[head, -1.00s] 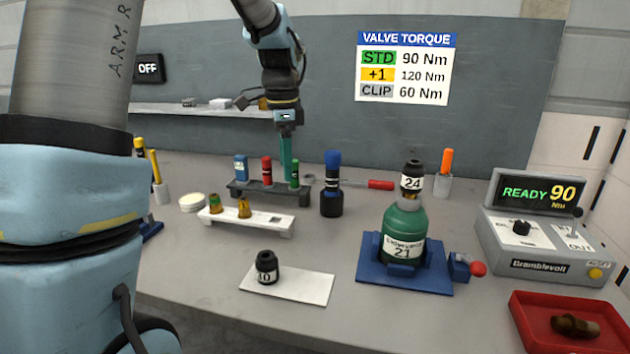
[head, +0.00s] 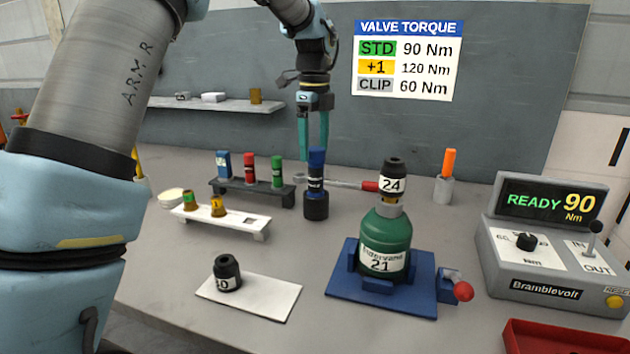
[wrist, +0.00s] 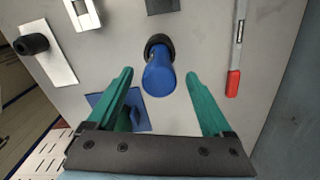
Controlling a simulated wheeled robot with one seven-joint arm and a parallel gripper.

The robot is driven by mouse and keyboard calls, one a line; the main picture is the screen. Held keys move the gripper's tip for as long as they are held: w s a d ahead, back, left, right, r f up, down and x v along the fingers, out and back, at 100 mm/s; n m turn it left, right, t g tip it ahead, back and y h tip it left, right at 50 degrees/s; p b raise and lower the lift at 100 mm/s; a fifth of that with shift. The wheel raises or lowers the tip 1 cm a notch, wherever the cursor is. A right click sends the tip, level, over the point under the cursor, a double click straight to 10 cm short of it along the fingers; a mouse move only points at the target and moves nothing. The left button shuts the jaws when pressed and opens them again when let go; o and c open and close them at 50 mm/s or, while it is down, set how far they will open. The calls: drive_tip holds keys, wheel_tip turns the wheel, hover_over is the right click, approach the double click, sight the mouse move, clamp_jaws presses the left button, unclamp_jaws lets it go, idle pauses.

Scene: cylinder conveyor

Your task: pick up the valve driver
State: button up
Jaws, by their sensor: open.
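The valve driver looks to be the upright tool with a blue handle (head: 316,168) and a black base, standing on the bench in the head view. My gripper (head: 313,142) points down over it with its green fingers apart. In the head view the fingertips overlap the driver's top, so the exact gap is hard to judge. In the wrist view, the blue handle (wrist: 159,76) shows between the open fingertips (wrist: 160,74), with visible space on both sides. Nothing is held.
A dark rack (head: 268,193) with blue, red and green pieces stands left of the driver. A wrench with a red end (head: 371,186) lies just behind it. A green bottle (head: 384,240) with a black "24" cap piece sits on a blue fixture (head: 350,290) at front right.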

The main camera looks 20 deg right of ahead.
sight(315, 177)
wheel_tip(315, 177, down, 8)
drive_tip(key=shift+f+p, duration=0.15)
drive_tip(key=shift+p, duration=0.95)
drive_tip(key=shift+c, duration=0.4)
clamp_jaws()
idle(0.3)
